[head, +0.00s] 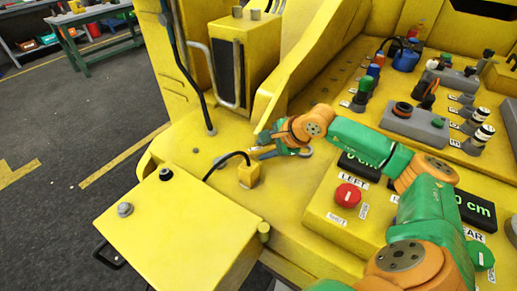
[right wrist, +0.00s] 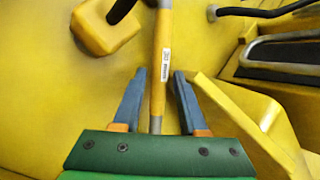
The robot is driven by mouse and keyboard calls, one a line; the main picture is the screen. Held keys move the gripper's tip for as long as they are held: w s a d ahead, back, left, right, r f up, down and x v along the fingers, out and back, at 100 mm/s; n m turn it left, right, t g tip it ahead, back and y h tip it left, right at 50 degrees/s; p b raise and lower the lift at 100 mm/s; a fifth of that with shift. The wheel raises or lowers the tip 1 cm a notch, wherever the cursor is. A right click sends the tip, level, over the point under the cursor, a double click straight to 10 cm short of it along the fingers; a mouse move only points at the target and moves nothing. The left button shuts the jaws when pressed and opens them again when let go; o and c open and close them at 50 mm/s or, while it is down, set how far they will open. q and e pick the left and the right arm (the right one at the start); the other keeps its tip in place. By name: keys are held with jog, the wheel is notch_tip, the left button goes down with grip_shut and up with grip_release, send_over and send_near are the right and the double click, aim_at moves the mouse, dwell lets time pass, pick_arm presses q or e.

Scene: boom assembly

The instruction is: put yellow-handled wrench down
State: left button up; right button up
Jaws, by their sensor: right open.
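The yellow-handled wrench (right wrist: 162,40) lies on the yellow machine surface in the right wrist view, its handle pointing up the picture and its grey shaft running down toward my gripper's palm. My right gripper (right wrist: 159,73) is open, with one blue finger on each side of the wrench and a visible gap on both sides. In the head view my right gripper (head: 268,144) is low over the yellow deck, and the wrench is mostly hidden beneath it. My left gripper is not in view.
A yellow block with a black cable (head: 249,174) stands close to the right gripper. A yellow box (head: 175,235) is at lower left. A control panel with a red knob (head: 348,195), joysticks and switches is to the right. A raised yellow wall (head: 300,60) stands behind.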

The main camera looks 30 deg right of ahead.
jog(key=shift+w+f, duration=0.5)
jog(key=shift+w, duration=0.05)
jog(key=shift+w+a+f, duration=0.1)
jog(key=shift+a+f, duration=0.1)
jog(key=shift+a+r, duration=0.1)
jog(key=shift+a, duration=0.25)
jog(key=shift+d, duration=0.15)
grip_shut()
jog(key=shift+s, duration=0.2)
